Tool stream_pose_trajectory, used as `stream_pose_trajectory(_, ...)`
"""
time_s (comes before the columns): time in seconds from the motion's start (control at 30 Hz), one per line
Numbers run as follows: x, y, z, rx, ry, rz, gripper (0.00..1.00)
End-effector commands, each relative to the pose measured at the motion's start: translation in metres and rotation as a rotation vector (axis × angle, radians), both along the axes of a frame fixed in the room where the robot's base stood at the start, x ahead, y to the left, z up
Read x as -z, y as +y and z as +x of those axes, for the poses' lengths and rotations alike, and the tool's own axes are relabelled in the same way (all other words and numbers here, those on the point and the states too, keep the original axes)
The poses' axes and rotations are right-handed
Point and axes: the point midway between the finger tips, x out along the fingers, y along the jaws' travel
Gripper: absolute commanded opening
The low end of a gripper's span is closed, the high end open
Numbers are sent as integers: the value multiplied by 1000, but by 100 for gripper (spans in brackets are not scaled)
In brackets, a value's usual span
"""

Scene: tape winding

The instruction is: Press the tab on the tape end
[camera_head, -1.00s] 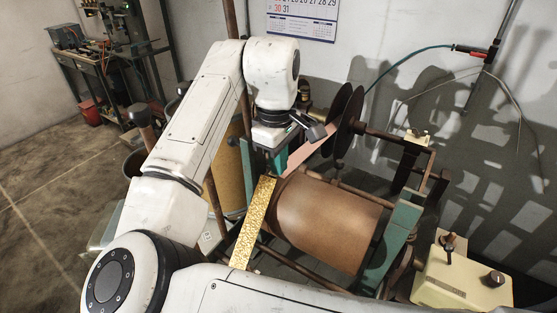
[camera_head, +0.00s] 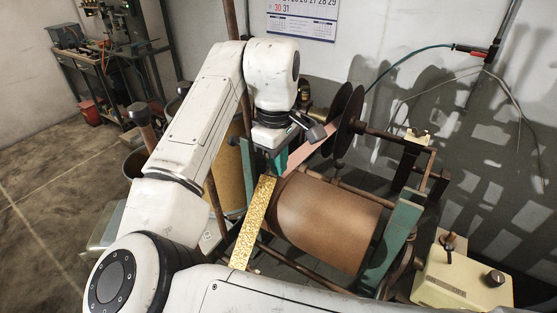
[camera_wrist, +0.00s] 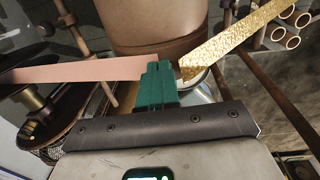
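My gripper (camera_wrist: 160,82) has two green fingers that lie together, shut, at the near edge of the brown drum (camera_wrist: 160,22). In the head view my gripper (camera_head: 279,161) points down at the drum's (camera_head: 325,222) left upper end. A pink tape (camera_wrist: 85,71) comes from the left and passes to or behind the fingertips. It also shows in the head view (camera_head: 316,146), running to the dark reel. A gold patterned strip (camera_wrist: 225,45) ends just right of the fingertips; it also shows in the head view (camera_head: 254,222). I cannot make out the tab; the fingers hide the tape's end.
Dark reel discs (camera_head: 346,125) stand behind the drum on the winding machine. A green frame bar (camera_head: 392,245) is at the drum's right end. A cream control box (camera_head: 463,275) stands at the lower right. Open floor (camera_head: 45,200) lies to the left.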

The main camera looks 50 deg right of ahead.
Motion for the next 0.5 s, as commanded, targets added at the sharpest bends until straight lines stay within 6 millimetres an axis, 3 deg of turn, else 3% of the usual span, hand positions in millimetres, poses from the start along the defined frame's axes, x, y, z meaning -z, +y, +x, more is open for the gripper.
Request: stream_pose_trajectory(0.5, 6, 0, 0, 0, 1, 0, 0)
